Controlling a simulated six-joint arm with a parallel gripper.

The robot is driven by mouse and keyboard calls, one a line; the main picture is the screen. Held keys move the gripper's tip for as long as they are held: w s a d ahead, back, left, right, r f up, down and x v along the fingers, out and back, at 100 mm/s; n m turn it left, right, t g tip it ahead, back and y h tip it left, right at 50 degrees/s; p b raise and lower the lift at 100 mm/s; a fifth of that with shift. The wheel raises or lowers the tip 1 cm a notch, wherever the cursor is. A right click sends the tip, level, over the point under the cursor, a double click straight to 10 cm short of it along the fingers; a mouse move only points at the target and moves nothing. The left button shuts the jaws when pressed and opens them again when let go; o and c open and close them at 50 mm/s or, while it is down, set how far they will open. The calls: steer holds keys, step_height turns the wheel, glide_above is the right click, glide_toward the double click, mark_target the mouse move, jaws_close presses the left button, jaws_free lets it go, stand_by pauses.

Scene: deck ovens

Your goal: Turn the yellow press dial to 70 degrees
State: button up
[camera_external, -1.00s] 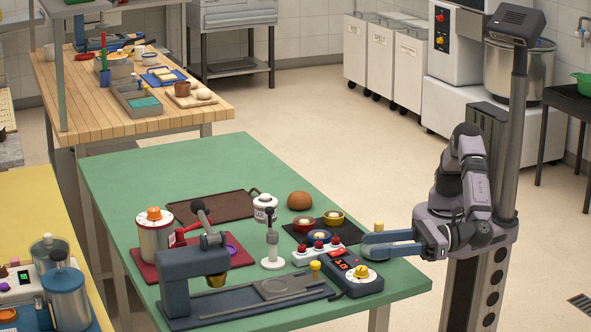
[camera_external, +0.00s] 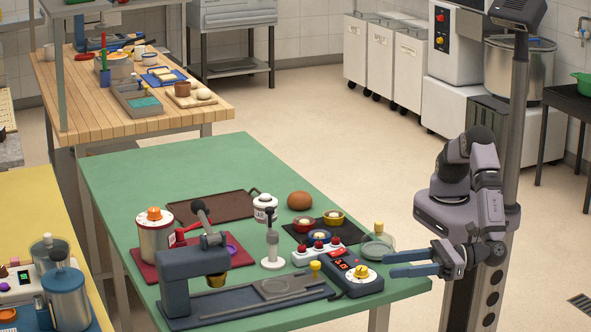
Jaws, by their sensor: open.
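The yellow press dial (camera_external: 361,272) is a yellow knob on a white round face. It sits on the near end of a dark blue control box (camera_external: 356,287) with a small red-lit display, near the right front edge of the green table. My gripper (camera_external: 390,265) is just right of the dial, with its two blue fingers spread apart and pointing left. The fingers appear empty. In this view their tips look apart from the dial. The dial's exact angle is too small to read.
A white box with red buttons (camera_external: 318,252) is left of the control box. A dark blue press (camera_external: 187,285) stands further left. Free floor lies right of the table.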

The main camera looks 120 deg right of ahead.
mark_target(362, 268)
steer(key=x, duration=0.9)
steer(key=shift+w+p, duration=0.1)
steer(key=shift+p, duration=0.25)
steer(key=shift+f, duration=0.1)
steer(key=c, duration=1.1)
